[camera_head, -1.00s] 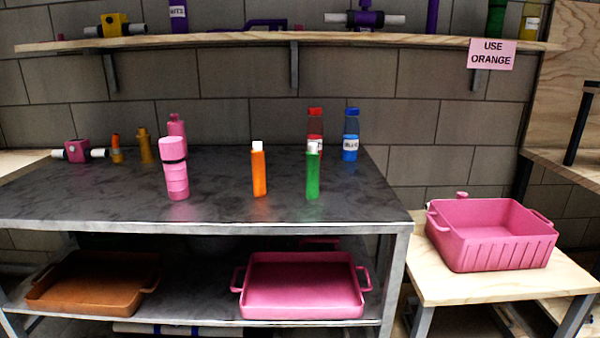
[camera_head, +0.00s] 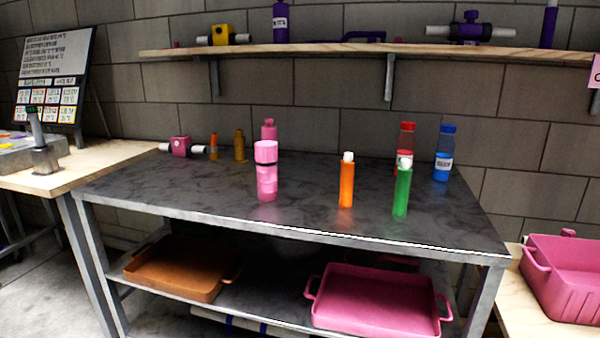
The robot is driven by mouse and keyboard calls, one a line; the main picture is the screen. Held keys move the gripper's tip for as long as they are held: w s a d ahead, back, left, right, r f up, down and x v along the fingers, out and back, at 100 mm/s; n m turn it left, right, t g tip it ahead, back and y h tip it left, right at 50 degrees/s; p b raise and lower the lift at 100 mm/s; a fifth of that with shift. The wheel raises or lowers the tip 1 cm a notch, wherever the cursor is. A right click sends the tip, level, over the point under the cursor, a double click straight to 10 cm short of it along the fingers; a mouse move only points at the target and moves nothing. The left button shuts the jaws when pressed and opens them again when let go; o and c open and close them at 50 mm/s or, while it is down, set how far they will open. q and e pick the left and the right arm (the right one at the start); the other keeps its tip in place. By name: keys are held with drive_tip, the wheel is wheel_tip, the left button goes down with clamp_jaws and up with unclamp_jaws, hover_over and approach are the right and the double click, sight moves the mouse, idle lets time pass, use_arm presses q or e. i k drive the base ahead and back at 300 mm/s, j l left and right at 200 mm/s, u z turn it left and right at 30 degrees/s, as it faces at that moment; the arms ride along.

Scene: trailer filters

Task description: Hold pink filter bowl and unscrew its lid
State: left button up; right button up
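The pink filter bowl (camera_head: 267,182) stands upright near the middle-left of the dark table top. Its pink lid (camera_head: 266,152) sits on top, with a dark ring between lid and bowl. Nothing touches it. A smaller pink bottle (camera_head: 269,129) stands behind it, partly hidden. Neither of my grippers is in view.
An orange bottle (camera_head: 346,182) and a green bottle (camera_head: 402,190) stand to the right on the dark table (camera_head: 300,218). Red (camera_head: 406,140) and blue (camera_head: 444,155) bottles stand behind. A pink valve block (camera_head: 181,147) is at the back left. The table's front left is clear.

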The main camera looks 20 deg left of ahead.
sight(268, 178)
drive_tip(key=i+j, duration=0.1)
drive_tip(key=j, duration=0.25)
drive_tip(key=i+j+z, duration=0.15)
drive_tip(key=j, duration=0.15)
drive_tip(key=i+j, duration=0.1)
drive_tip(key=j, duration=0.25)
drive_tip(key=i+j+z, duration=0.15)
drive_tip(key=j, duration=0.2)
